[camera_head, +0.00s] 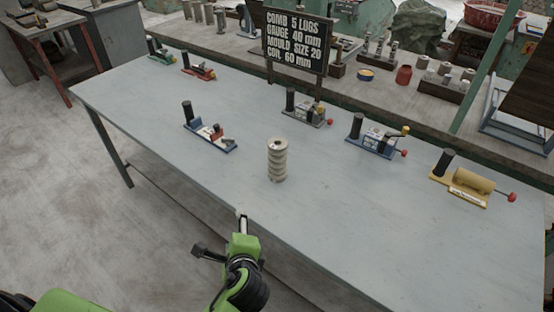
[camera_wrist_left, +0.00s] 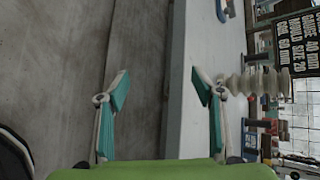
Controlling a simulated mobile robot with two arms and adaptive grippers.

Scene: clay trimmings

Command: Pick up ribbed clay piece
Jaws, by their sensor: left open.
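The ribbed clay piece (camera_head: 277,160) is a pale beige, ringed column. It stands upright near the middle of the grey table (camera_head: 350,215). In the left wrist view the clay piece (camera_wrist_left: 262,82) appears sideways, beyond the right-hand finger. My left gripper (camera_head: 220,232) is at the table's near edge, short of the clay piece and apart from it. Its fingers are spread, with nothing between them in the left wrist view (camera_wrist_left: 160,90). My right gripper is not in view.
Several small devices with black posts stand around the clay piece, including a blue one (camera_head: 211,138) to its left and a yellow one (camera_head: 468,185) to the right. A black sign (camera_head: 296,42) stands at the table's back edge. The table's front right is clear.

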